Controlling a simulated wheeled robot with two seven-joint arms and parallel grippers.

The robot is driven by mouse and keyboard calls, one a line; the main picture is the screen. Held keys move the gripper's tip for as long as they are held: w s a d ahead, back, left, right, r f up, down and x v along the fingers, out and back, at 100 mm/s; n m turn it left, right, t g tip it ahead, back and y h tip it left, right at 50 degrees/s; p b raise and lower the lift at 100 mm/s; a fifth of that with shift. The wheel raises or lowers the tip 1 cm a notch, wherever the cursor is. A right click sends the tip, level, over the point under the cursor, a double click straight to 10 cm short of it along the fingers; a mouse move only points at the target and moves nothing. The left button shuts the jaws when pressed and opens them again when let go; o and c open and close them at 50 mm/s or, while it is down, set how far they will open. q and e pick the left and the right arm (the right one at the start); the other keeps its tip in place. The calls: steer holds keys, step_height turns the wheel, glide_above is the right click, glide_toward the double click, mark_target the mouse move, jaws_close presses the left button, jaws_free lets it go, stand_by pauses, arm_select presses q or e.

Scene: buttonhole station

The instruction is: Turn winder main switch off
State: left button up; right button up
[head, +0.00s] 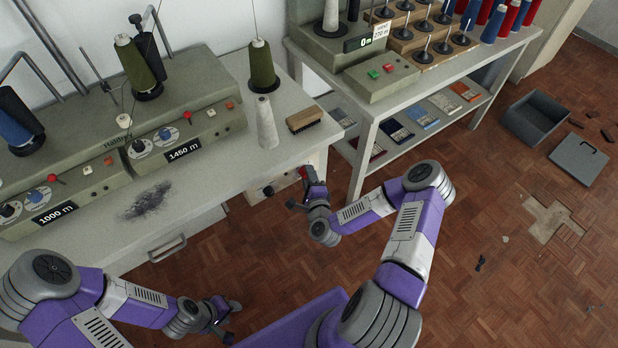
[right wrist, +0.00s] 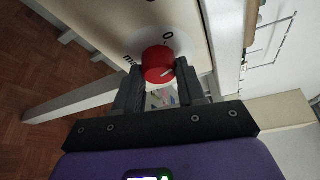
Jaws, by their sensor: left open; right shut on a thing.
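The winder main switch is a red rotary knob (right wrist: 157,65) on a round white plate (right wrist: 188,42). Printed marks, one like an "O", show above and left of it in the right wrist view. A pale pointer line is on the knob's lower right side. My right gripper (right wrist: 160,82) is shut on the knob, with a finger on each side. In the head view, the knob (head: 303,172) is a small red spot at the bench's right end, and my right gripper (head: 305,182) partly covers it. My left gripper (head: 233,322) is open and empty, low in front of the bench.
The bench (head: 215,165) carries the winder units (head: 190,125), thread cones and a wooden brush (head: 304,121). A second table (head: 350,125) with a shelf stands to the right. A grey bin (head: 537,118) and its lid (head: 579,160) lie on the floor. The right floor is mostly clear.

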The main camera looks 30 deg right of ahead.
steer(key=n+b, duration=0.1)
steer(key=n, duration=0.1)
steer(key=n+t, duration=0.1)
steer(key=n, duration=0.1)
steer(key=shift+f+t+h+b, duration=0.15)
steer(key=shift+t+h+b, duration=0.15)
steer(key=shift+h+b, duration=0.1)
steer(key=shift+n, duration=0.4)
steer(key=o, duration=1.1)
steer(key=shift+c, duration=0.2)
steer(key=shift+s, duration=0.1)
steer(key=p+v, duration=0.1)
steer(key=v, duration=0.6)
steer(key=shift+s+p, duration=0.2)
steer(key=shift+p, duration=0.1)
steer(key=shift+w+a, duration=0.1)
steer(key=shift+a, duration=0.1)
